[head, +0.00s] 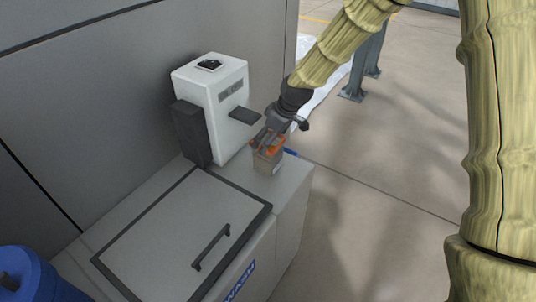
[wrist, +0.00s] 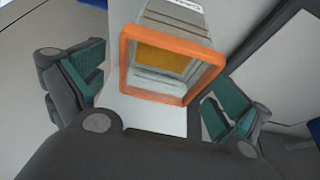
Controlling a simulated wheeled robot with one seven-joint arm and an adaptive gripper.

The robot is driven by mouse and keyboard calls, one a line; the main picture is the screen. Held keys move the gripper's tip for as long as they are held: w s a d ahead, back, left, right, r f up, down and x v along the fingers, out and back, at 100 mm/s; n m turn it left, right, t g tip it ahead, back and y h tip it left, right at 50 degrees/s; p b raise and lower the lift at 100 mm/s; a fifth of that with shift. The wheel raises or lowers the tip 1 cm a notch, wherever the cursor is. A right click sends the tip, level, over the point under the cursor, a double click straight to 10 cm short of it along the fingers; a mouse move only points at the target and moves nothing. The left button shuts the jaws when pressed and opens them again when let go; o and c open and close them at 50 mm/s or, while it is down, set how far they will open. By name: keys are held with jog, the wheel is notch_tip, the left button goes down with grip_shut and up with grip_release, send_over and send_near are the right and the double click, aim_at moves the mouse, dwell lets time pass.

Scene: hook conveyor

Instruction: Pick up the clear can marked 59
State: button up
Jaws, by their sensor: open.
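A squarish clear-grey can (head: 267,163) with an orange rim stands on the narrow end of the counter, in front of the white machine. In the wrist view the can (wrist: 165,60) shows its open orange rim, with something yellow-orange inside. A white label is partly seen at the top edge; I cannot read a number on it. My gripper (head: 273,139) is just over the can's top in the head view. In the wrist view my gripper (wrist: 157,92) is open, with one green-padded finger on each side of the can and visible gaps between.
A white machine (head: 213,100) with a dark shelf (head: 245,116) stands close to the left of the can. A grey counter lid (head: 165,235) with a handle (head: 211,247) lies nearer. A blue drum (head: 35,280) is at bottom left. Open floor lies right of the counter.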

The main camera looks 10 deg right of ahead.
jog(key=shift+a+f, duration=0.3)
jog(key=shift+f, duration=0.35)
jog(key=shift+c, duration=0.2)
jog(key=c, duration=2)
jog(key=shift+w+r, duration=0.1)
jog(key=shift+r, duration=0.05)
